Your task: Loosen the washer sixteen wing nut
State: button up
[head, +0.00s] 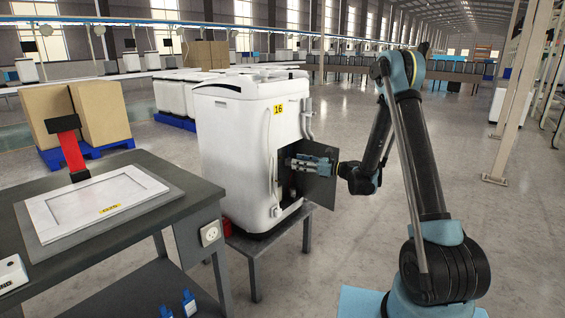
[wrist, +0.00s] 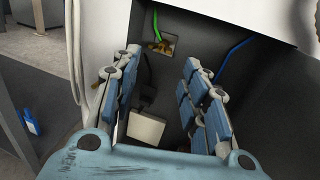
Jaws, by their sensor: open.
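Washer sixteen (head: 240,140) is a white machine with a yellow "16" label, standing on a low grey stand. A dark opening shows in its side, with a dark panel (head: 320,184) swung out beside it. My gripper (head: 292,163) reaches in at this opening. In the wrist view my gripper (wrist: 158,65) is open, its blue fingers apart with nothing between them. Beyond the fingertips, a small brass-coloured part, which looks like the wing nut (wrist: 160,46), sits in a square recess at the end of a green wire (wrist: 156,26). Its exact shape is too small to tell.
Inside the opening are a blue wire (wrist: 232,57) and a white block (wrist: 145,129). A grey workbench (head: 115,245) with a white panel (head: 95,212) stands at left. Cardboard boxes (head: 100,112) stand behind it. The floor (head: 350,260) between the washer and my base is clear.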

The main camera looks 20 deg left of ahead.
jog(key=w+a, duration=0.1)
jog(key=a, duration=0.8)
jog(key=shift+w, duration=0.15)
jog(key=shift+a, duration=0.1)
jog(key=shift+c, duration=0.5)
grip_shut()
